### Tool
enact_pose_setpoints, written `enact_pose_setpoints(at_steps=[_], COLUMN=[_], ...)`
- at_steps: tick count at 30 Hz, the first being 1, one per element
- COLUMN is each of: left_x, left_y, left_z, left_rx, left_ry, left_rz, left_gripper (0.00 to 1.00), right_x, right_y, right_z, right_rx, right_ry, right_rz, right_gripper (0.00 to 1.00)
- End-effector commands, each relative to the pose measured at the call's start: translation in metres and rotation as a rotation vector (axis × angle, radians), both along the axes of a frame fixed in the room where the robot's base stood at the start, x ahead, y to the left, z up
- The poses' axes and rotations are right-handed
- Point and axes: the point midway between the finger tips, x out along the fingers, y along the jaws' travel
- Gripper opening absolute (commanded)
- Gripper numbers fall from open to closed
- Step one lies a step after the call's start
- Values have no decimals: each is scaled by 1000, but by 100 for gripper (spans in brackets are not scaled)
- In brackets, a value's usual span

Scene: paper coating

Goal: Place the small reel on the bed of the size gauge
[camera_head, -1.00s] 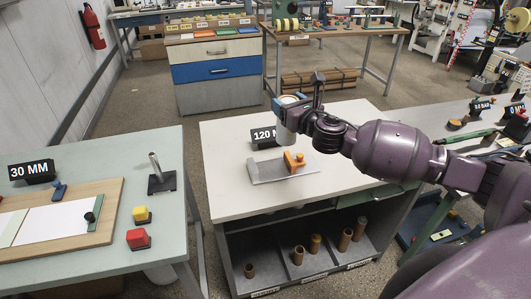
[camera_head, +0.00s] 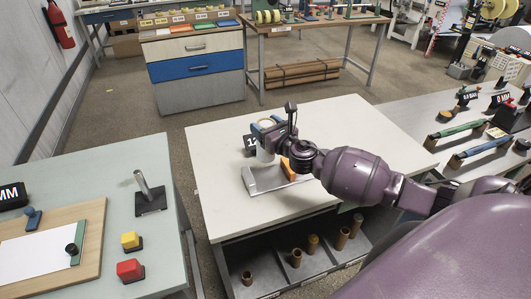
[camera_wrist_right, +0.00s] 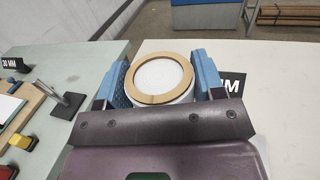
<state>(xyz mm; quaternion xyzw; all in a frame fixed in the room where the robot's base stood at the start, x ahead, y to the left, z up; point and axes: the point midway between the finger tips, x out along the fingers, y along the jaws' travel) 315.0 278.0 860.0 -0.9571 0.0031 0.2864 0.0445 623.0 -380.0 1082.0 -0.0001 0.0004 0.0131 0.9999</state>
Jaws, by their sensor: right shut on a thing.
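The small reel (camera_wrist_right: 160,99), a white roll with a brown ring on its face, is between the blue fingers of my right gripper (camera_wrist_right: 160,80) in the right wrist view. In the head view, my right gripper (camera_head: 267,132) is shut on the reel and holds it up over the far side of the size gauge. The gauge's grey metal bed (camera_head: 264,183) lies on the white table, with an orange block (camera_head: 287,169) at its right part, partly hidden by my arm. No reel shows on the visible bed. My left gripper is out of view.
A black number sign (camera_head: 249,146) stands behind the gauge, partly covered by my gripper. The white table (camera_head: 222,205) is otherwise largely clear. A green table with a wooden board (camera_head: 88,262) and a black-based post (camera_head: 148,198) is at the left. Cardboard tubes (camera_head: 312,243) stand on the shelf below.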

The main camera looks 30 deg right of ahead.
Motion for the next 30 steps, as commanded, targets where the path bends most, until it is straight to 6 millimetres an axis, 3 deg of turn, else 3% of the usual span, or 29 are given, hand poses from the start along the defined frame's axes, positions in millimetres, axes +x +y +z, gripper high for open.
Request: enact_pose_setpoints(at_steps=[7,25,30], left_x=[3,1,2], left_y=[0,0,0], left_z=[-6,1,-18], left_rx=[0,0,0], left_ry=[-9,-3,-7], left_rz=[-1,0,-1], left_gripper=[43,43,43], right_x=[0,-1,0], right_y=[0,1,0], right_z=[-51,-75,-95], right_rx=[4,4,1], right_ry=[3,4,0], right_rz=[-3,-2,-1], right_gripper=[25,25,25])
